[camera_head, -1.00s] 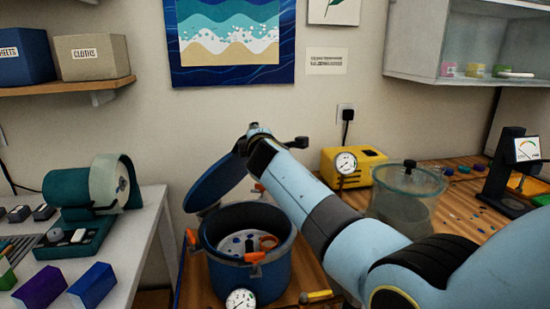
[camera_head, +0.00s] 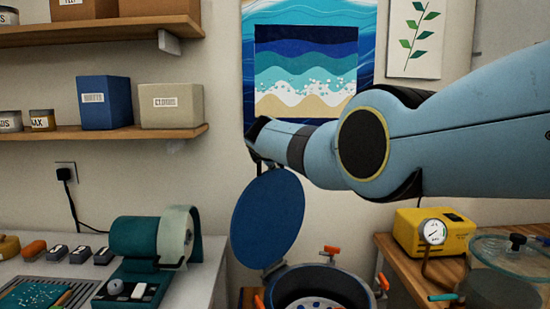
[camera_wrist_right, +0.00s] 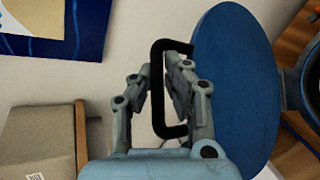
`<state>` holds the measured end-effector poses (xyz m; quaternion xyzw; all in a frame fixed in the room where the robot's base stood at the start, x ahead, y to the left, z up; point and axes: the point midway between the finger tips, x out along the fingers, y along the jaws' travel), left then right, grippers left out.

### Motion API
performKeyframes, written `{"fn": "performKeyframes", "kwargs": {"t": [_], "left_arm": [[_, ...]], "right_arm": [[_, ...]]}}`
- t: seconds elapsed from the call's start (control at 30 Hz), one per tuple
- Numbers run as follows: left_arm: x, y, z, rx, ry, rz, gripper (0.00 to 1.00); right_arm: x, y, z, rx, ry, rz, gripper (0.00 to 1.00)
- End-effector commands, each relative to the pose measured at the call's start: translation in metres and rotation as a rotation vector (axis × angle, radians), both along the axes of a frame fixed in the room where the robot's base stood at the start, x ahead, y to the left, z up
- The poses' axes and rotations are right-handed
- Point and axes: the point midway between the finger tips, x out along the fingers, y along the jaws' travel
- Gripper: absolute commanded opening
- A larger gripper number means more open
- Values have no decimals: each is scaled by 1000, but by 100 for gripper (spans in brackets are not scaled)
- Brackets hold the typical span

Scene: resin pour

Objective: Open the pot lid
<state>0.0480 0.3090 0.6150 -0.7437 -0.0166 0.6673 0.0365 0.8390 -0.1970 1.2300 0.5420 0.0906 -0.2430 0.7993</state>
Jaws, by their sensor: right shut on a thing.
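The blue round pot lid (camera_head: 267,219) stands up almost vertically at the left rear of the pot in the head view. The dark blue pot (camera_head: 318,286) sits below it with its mouth uncovered and orange clamps on its rim. My right gripper (camera_head: 262,165) is above the lid's upper edge. In the right wrist view the gripper (camera_wrist_right: 172,100) is shut on the lid's black bar handle (camera_wrist_right: 157,92), and the lid (camera_wrist_right: 237,85) is right of the fingers. The head view mostly hides the handle. My left gripper is not in view.
A yellow gauge box (camera_head: 434,237) and a clear lidded vessel (camera_head: 505,265) stand on the wooden bench at right. A teal roller machine (camera_head: 150,245) stands on the left bench. A shelf (camera_head: 105,132) with boxes is on the wall at left.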

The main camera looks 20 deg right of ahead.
Motion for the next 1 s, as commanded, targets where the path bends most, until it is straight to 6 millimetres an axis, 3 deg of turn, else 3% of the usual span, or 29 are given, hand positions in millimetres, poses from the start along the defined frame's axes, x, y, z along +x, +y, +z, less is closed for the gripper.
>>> {"fn": "performKeyframes", "kwargs": {"t": [0.03,0.47,0.5,0.67,1.0], "left_arm": [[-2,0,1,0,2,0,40],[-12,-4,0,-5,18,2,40],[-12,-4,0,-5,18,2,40],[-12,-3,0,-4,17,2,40],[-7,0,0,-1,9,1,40]], "right_arm": [[2,-4,7,-11,-4,-3,0],[2,-5,8,-18,-1,-5,0],[2,-5,8,-18,-1,-6,14],[2,-4,7,-16,1,-5,35],[0,-1,3,-11,7,-3,35]]}}
